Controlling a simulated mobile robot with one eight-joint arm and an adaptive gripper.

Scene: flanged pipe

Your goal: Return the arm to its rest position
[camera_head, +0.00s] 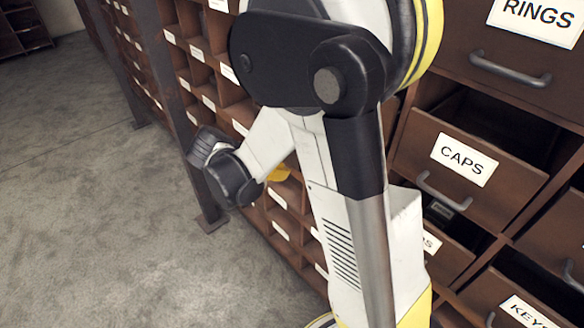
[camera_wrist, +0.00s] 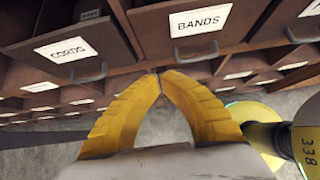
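My gripper (camera_wrist: 158,72) shows in the wrist view as two yellow ribbed fingers. Their tips meet, and nothing shows held between them. In that view the fingers point toward a brown drawer cabinet, with the drawer labelled BANDS (camera_wrist: 200,22) above and to the right of the tips and the drawer labelled CORDS (camera_wrist: 68,50) to the left. In the head view my arm is folded in front of the cabinet, and only a small yellow patch, likely part of the gripper, shows behind its pale link. The rest of the gripper is hidden there.
The drawer labelled CAPS (camera_head: 464,160) stands pulled out at the right, close to my arm. The RINGS drawer (camera_head: 510,75) is above it. A dark metal post (camera_head: 175,110) stands at the cabinet's left. The grey floor (camera_head: 80,200) at the left is clear.

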